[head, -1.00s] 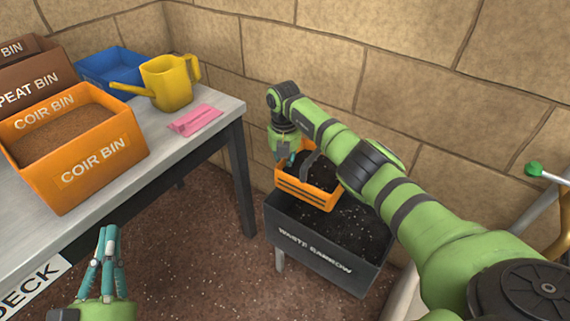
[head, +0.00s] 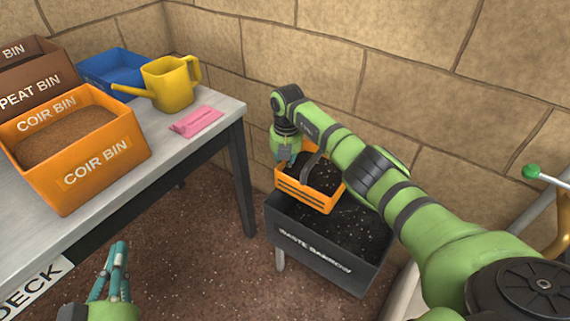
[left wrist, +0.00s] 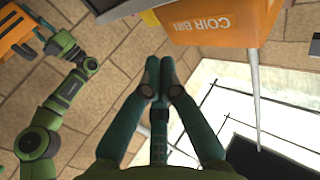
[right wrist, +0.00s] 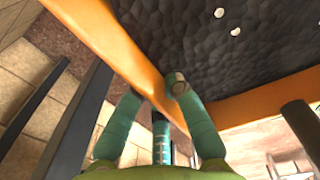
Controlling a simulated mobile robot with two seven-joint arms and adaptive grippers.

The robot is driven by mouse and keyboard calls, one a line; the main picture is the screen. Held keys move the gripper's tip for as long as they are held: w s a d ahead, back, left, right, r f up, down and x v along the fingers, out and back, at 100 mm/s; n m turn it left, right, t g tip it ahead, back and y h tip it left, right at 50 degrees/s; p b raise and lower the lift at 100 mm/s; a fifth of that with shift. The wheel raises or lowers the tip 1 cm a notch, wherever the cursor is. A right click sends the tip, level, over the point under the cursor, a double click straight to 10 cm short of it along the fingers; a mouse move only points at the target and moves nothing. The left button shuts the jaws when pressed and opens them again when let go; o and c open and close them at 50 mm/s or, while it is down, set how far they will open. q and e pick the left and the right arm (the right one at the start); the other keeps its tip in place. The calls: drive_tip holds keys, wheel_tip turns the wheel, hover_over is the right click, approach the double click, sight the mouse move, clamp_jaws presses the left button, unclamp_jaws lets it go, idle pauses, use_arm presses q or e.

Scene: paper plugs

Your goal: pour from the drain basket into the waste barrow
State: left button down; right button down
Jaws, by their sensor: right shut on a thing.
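The drain basket (head: 303,193) is an orange box with dark slots, a grey handle and dark contents. It is held above the back left part of the waste barrow (head: 320,250), looking about level. The barrow is a dark grey open box with dark, speckled material inside. My right gripper (head: 285,160) is shut on the basket's rim. In the right wrist view the fingers (right wrist: 156,88) pinch the orange rim (right wrist: 110,45), beside dark lumpy contents with white bits. My left gripper (head: 119,247) is empty, away from both; its fingertips (left wrist: 159,65) are nearly together.
A grey table at left (head: 215,135) carries the orange coir bin (head: 95,165), brown peat bin (head: 30,85), blue bin (head: 112,70), yellow watering can (head: 168,85) and a pink packet (head: 196,122). A stone wall stands close behind the barrow. A green-knobbed rail (head: 532,171) is at right.

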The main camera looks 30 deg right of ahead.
drive_tip(key=shift+r+p, duration=0.45)
drive_tip(key=shift+p, duration=0.3)
drive_tip(key=shift+r+t+y+p, duration=0.3)
drive_tip(key=shift+r+t+p, duration=0.2)
drive_tip(key=shift+p, duration=0.35)
use_arm(q)
drive_tip(key=s+a+f+g+y, duration=0.2)
drive_tip(key=s+a+f+g, duration=0.1)
drive_tip(key=f, duration=0.4)
drive_tip(key=s+a+f+n+g+y, duration=0.1)
drive_tip(key=s+a+f+g, duration=0.2)
drive_tip(key=f+g, duration=0.3)
wheel_tip(320, 180, down, 2)
drive_tip(key=shift+s+f+n+g+y, duration=0.2)
drive_tip(key=shift+s+n+g+y, duration=0.15)
drive_tip(key=shift+s, duration=0.2)
drive_tip(key=shift+s+a+g, duration=0.25)
drive_tip(key=shift+s, duration=0.2)
use_arm(e)
drive_tip(key=shift+w+r+t+y, duration=0.1)
drive_tip(key=shift+r+t+y, duration=0.3)
drive_tip(key=shift+r, duration=0.45)
